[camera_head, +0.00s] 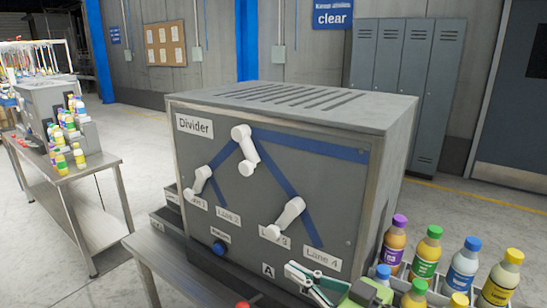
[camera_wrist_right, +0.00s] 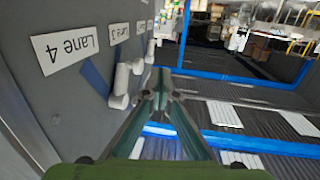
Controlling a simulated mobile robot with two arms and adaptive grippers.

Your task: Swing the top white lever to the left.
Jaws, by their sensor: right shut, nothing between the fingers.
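The top white lever (camera_head: 246,150) is on the front panel of the grey Divider box (camera_head: 300,185). It runs steeply, with one end high and slightly left and the other low and slightly right. Two more white levers sit lower, one at the left (camera_head: 199,184) and one at the right (camera_head: 284,218). My right gripper (camera_head: 290,268) is shut and empty, below the lower right lever near the panel's bottom edge. In the right wrist view its fingers (camera_wrist_right: 161,82) meet beside the panel, and a white lever (camera_wrist_right: 121,85) shows just left of them. My left gripper is out of view.
Several capped bottles (camera_head: 462,268) stand in a rack at the lower right, close to my right gripper. A blue knob (camera_head: 219,247) sits low on the panel. A metal table (camera_head: 75,175) with bottles stands at the left. The space before the upper panel looks clear.

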